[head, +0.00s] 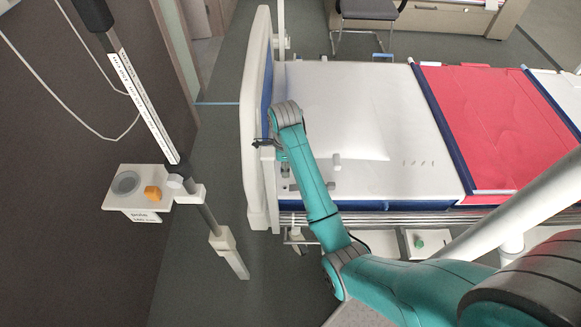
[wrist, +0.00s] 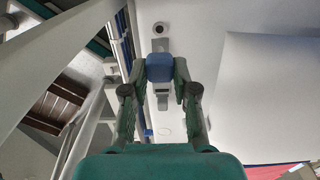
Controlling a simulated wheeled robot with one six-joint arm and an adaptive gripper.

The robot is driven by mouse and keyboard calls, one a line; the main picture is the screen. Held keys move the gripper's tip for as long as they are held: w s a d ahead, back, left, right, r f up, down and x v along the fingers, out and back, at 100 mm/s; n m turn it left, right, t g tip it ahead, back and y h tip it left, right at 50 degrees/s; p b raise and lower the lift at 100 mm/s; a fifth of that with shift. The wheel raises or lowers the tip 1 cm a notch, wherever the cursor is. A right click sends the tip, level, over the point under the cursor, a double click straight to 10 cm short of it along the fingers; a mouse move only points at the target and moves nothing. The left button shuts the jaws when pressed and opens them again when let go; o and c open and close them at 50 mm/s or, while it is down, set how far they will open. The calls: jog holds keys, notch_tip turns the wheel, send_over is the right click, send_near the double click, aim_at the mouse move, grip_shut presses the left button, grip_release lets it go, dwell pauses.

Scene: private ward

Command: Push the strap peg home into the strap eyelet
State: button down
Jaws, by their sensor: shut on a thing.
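In the wrist view my gripper (wrist: 160,72) is shut on a blue block, which I take to be the strap peg (wrist: 160,66). A grey piece shows between the fingers below the block. Just beyond the block, a round dark hole in a pale fitting looks like the strap eyelet (wrist: 160,29). A small grey part shows between the block and the hole; I cannot tell whether the peg's tip touches the eyelet. In the head view my gripper (head: 263,143) is at the bed's left end, and the peg and eyelet cannot be made out.
The bed (head: 360,110) has a white sheet, a red cover (head: 490,125) and a tall end board (head: 257,120). Small grey blocks (head: 337,160) lie near my arm. A pole with a white holder (head: 140,190) and an orange item (head: 152,193) stands left. A chair (head: 368,10) is behind.

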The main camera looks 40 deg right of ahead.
jog(key=shift+a, duration=0.15)
jog(key=shift+f, duration=0.1)
send_over(286, 188)
jog(key=shift+f, duration=2.65)
jog(key=shift+f, duration=2.2)
jog(key=c, duration=0.8)
grip_release()
